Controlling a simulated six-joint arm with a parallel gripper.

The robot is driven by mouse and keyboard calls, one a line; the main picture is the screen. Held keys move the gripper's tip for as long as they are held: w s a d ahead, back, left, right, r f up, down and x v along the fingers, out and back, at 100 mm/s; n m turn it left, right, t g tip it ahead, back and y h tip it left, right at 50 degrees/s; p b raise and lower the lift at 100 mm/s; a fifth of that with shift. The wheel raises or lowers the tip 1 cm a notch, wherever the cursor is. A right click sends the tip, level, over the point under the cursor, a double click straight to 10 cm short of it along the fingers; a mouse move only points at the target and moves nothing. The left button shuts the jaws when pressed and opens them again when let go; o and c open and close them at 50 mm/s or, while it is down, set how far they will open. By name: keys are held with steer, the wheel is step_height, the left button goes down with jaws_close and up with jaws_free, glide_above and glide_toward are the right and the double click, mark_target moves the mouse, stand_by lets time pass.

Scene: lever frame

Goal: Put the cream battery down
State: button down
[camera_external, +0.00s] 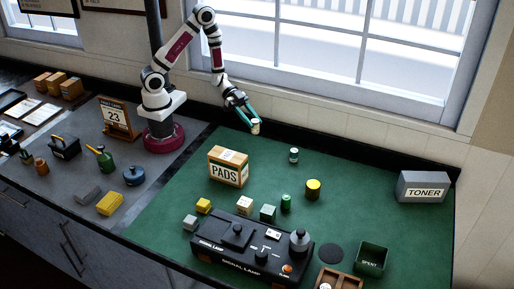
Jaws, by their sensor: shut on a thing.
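My gripper (248,117) points down and to the right over the back left part of the green mat (350,220). Its teal fingers are shut on the cream battery (256,128), a small pale cylinder with a darker top. The fingers hide part of it. It appears to be held above the mat, behind the PADS box; the exact gap beneath it is hard to tell.
The PADS box (228,167) stands in front of the battery. A white-and-green cylinder (294,155), a yellow cylinder (313,189) and several small blocks stand on the mat.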

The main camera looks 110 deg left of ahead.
steer(key=shift+m, duration=0.3)
steer(key=shift+s+d+f, duration=0.1)
steer(key=shift+s+f, duration=0.2)
steer(key=shift+f, duration=0.95)
steer(key=shift+s+d+f, duration=0.1)
steer(key=shift+s+f, duration=0.15)
steer(key=shift+f, duration=1)
steer(key=shift+s+d+f, duration=0.1)
steer(key=shift+s+f, duration=0.2)
steer(key=shift+f, duration=0.95)
steer(key=shift+f, duration=0.6)
steer(key=shift+c, duration=2.2)
jaws_free()
